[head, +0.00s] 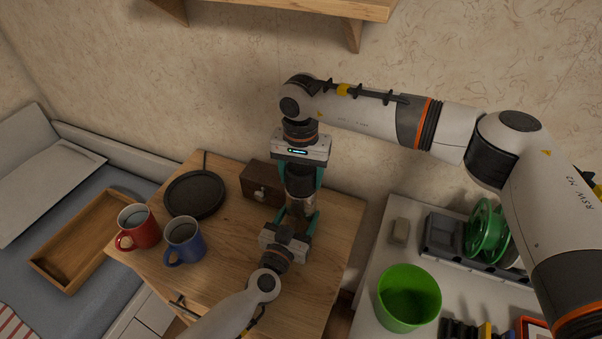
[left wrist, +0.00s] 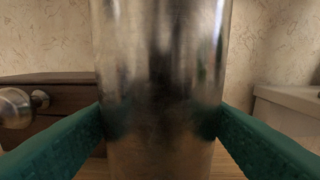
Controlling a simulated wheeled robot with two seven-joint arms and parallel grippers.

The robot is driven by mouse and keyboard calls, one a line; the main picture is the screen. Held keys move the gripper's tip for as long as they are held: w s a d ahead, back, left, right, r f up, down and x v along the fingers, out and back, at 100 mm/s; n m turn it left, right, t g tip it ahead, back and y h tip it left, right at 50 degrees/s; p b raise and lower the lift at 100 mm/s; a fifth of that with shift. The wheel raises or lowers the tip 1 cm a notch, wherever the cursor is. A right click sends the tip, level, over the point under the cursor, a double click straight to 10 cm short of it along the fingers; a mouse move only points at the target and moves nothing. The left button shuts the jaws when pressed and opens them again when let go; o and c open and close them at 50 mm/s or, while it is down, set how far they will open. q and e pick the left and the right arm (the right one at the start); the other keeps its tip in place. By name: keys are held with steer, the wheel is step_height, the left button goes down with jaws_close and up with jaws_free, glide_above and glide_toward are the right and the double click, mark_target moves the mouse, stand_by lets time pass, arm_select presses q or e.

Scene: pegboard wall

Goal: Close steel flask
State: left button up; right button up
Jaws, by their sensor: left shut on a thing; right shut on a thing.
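The steel flask (head: 297,208) stands upright over the wooden table, its lower body mostly hidden by my left gripper. My left gripper (head: 301,219) comes in from below in the head view and is shut on the flask body. In the left wrist view the shiny flask body (left wrist: 160,70) fills the middle, between the two teal fingers. My right gripper (head: 299,184) points down from above and is shut on the dark cap (head: 299,175) at the flask's top. The cap is in line over the flask; whether it is fully seated I cannot tell.
A brown box (head: 258,183) with a knob stands close left of the flask. A black round plate (head: 194,194), a red mug (head: 138,228) and a blue mug (head: 184,243) are further left. A green bucket (head: 408,298) stands on the white surface at right.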

steer(key=m, duration=0.4)
steer(key=shift+m, duration=0.4)
steer(key=m, duration=0.4)
steer(key=shift+m, duration=0.4)
steer(key=m, duration=0.4)
steer(key=shift+m, duration=0.3)
steer(key=m, duration=0.9)
steer(key=shift+f, duration=0.1)
steer(key=m, duration=0.4)
steer(key=shift+m, duration=0.3)
steer(key=m, duration=1)
steer(key=o, duration=1.2)
